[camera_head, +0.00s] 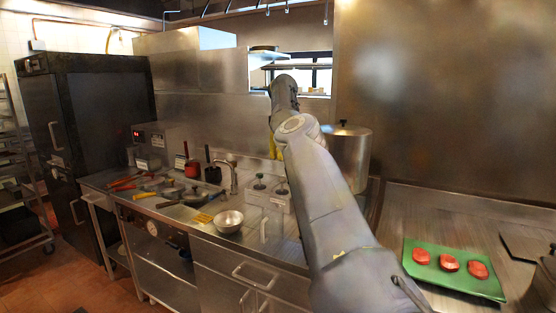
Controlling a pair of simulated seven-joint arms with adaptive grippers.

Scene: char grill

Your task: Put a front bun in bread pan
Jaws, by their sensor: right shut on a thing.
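My right arm (325,195) rises from the bottom right and reaches away toward the back wall. Its far end is around the bent grey link at the top. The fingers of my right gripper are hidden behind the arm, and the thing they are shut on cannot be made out. My left gripper is not in view. I can make out no bun and no bread pan in this view.
A green tray (455,284) with red patties (449,263) lies on the steel surface at right. A large pot (352,155) stands behind the arm. A metal bowl (229,221) and several utensils lie on the left counter. A black fridge (100,120) stands at left.

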